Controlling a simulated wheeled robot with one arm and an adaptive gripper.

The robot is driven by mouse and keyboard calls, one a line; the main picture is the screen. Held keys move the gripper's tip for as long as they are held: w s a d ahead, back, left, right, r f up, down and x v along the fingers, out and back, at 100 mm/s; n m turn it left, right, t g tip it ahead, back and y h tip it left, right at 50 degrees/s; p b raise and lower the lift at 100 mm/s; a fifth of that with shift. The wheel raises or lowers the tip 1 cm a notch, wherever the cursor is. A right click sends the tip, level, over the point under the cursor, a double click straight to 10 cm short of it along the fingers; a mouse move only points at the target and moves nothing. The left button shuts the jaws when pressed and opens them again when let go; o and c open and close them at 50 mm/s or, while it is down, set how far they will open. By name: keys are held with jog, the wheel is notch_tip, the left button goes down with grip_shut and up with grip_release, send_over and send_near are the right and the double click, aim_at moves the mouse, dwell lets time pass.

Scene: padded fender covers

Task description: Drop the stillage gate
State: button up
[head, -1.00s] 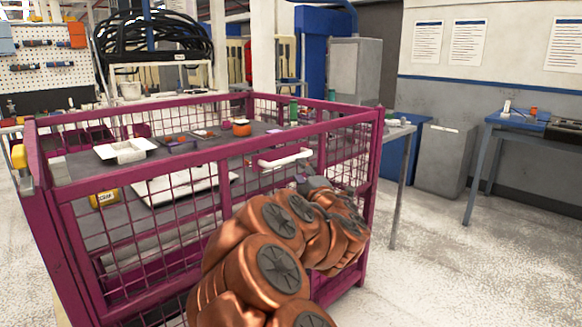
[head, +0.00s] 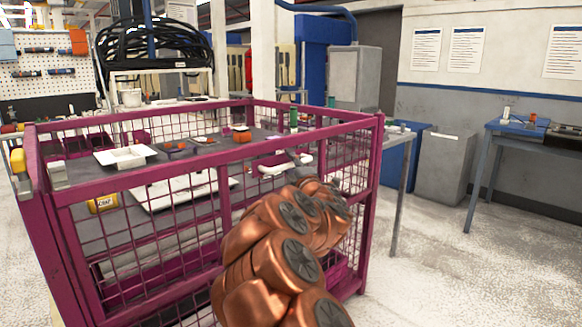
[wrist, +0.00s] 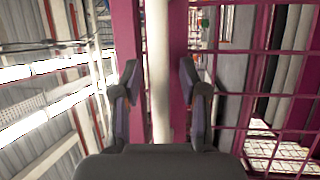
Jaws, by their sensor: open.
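The stillage is a magenta mesh cage (head: 52,258). Its near side is a mesh gate (head: 223,200) standing upright, with a top rail. A white bar handle (head: 268,170) shows just below that rail, and it appears as a long white bar (wrist: 159,70) in the wrist view. My gripper (wrist: 162,95) is open, with one dark finger on each side of the white bar. Neither finger visibly presses on it. In the head view my copper arm covers part of the gate, and my gripper is mostly hidden near the handle.
Behind the mesh are a white tray (head: 125,156), a yellow scrap-labelled item (head: 103,202) and small orange parts. A yellow piece (head: 18,160) sits at the stillage's left corner. A blue-topped bench (head: 520,127) stands at the right.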

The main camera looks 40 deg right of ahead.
grip_shut()
dwell(0.4)
dwell(0.4)
